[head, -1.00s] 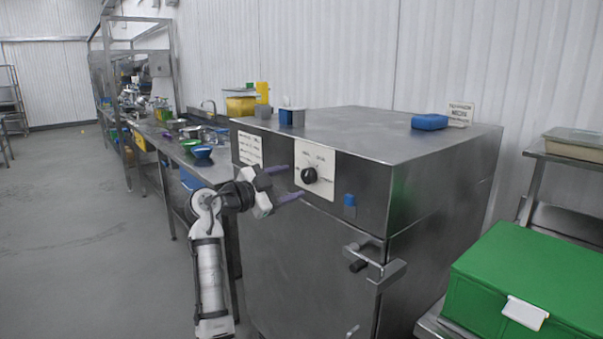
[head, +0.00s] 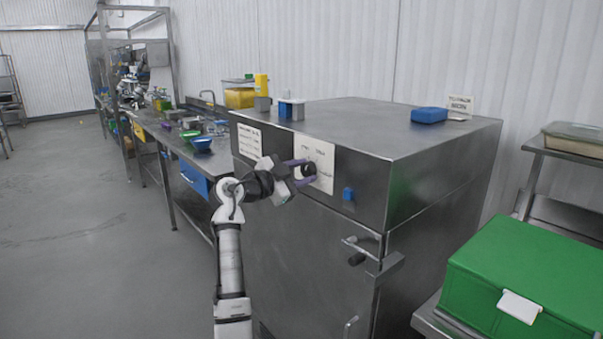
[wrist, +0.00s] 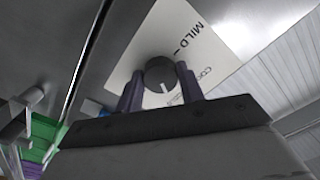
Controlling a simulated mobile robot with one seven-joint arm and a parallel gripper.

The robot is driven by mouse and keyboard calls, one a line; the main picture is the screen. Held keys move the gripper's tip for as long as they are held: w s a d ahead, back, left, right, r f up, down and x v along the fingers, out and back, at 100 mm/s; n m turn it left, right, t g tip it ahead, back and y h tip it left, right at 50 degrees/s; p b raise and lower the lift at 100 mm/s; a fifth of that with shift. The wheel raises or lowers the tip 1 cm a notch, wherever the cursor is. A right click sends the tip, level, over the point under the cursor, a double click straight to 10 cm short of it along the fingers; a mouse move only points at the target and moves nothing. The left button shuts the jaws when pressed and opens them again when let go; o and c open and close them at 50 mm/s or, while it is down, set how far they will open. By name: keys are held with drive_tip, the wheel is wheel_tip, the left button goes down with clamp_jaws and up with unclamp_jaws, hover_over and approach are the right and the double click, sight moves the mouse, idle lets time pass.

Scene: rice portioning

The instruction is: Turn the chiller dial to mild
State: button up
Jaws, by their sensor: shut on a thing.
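The chiller dial (head: 309,169) is a round black knob on a white label plate (head: 325,158) on the steel chiller's front. In the wrist view the dial (wrist: 158,71) shows a white pointer line facing toward my gripper. The word MILD stands on the plate (wrist: 200,45) to the upper right of the knob, with another, partly hidden word lower down. My gripper (head: 302,172) has its purple fingers on either side of the knob and is shut on it. In the wrist view its fingers (wrist: 159,90) flank the dial's near part.
The chiller (head: 290,240) has a door handle (head: 362,252) below the dial and a blue piece (head: 348,193) right of the plate. A green box (head: 520,275) stands at the right. A blue block (head: 429,115) lies on the chiller's top. The floor at left is clear.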

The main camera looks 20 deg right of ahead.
drive_tip(key=shift+n, duration=0.4)
drive_tip(key=shift+c, duration=0.4)
drive_tip(key=n, duration=0.4)
drive_tip(key=shift+n, duration=0.4)
drive_tip(key=n+p, duration=0.1)
drive_tip(key=n, duration=0.5)
drive_tip(key=shift+s, duration=0.1)
drive_tip(key=n+p, duration=0.3)
drive_tip(key=n, duration=0.3)
drive_tip(key=shift+d+r+n+p, duration=0.1)
drive_tip(key=shift+n+p, duration=0.2)
drive_tip(key=shift+n, duration=0.1)
drive_tip(key=n+p, duration=0.2)
drive_tip(key=n, duration=0.1)
drive_tip(key=shift+s+n+p, duration=0.1)
drive_tip(key=shift+n+p, duration=0.2)
drive_tip(key=shift+n, duration=0.1)
drive_tip(key=shift+n+p, duration=0.45)
drive_tip(key=shift+n, duration=0.35)
drive_tip(key=o, duration=1)
